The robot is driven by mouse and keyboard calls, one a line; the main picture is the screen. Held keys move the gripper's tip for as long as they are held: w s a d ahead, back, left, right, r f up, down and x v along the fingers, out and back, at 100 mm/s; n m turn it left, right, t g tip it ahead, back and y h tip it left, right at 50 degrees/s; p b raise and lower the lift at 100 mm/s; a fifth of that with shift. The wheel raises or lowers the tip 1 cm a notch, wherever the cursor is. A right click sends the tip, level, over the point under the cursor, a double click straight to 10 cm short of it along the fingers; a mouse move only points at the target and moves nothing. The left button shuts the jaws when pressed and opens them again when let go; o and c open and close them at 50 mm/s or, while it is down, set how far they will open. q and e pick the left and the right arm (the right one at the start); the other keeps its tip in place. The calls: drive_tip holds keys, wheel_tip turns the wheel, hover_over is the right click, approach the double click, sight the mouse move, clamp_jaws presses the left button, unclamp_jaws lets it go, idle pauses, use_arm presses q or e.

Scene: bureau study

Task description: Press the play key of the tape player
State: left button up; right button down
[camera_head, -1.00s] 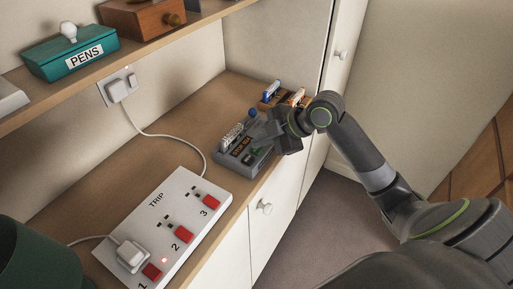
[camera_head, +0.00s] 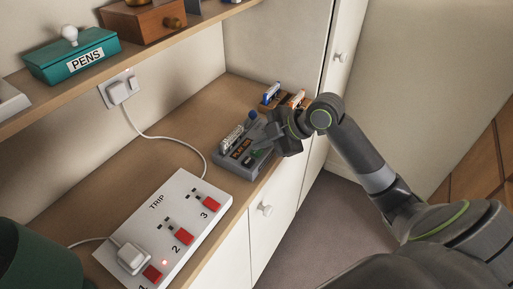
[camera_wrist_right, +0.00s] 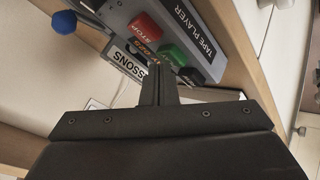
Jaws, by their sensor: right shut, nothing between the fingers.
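The grey tape player (camera_head: 226,158) stands on the wooden worktop near its front edge. In the right wrist view the tape player (camera_wrist_right: 119,14) shows a red STOP key (camera_wrist_right: 143,23), a green key (camera_wrist_right: 172,53) and a black key (camera_wrist_right: 190,76) in a row. The green key's wording is hidden or unreadable. My right gripper (camera_head: 260,142) is shut and empty, over the player's key side. In the wrist view its fingertips (camera_wrist_right: 158,68) appear close to the green key; I cannot tell whether they touch. My left gripper is out of view.
A white TRIP socket strip (camera_head: 150,212) with red switches and a plug lies left of the player. A shelf above holds a teal PENS box (camera_head: 72,55) and a wooden box (camera_head: 143,20). Small blue and orange items (camera_head: 271,95) stand behind the player.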

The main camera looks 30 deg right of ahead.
sight(261, 151)
drive_tip(key=shift+r+p, duration=0.3)
drive_tip(key=shift+r, duration=0.3)
wheel_tip(261, 151, up, 5)
drive_tip(key=p, duration=0.4)
drive_tip(key=shift+p, duration=0.3)
idle(0.4)
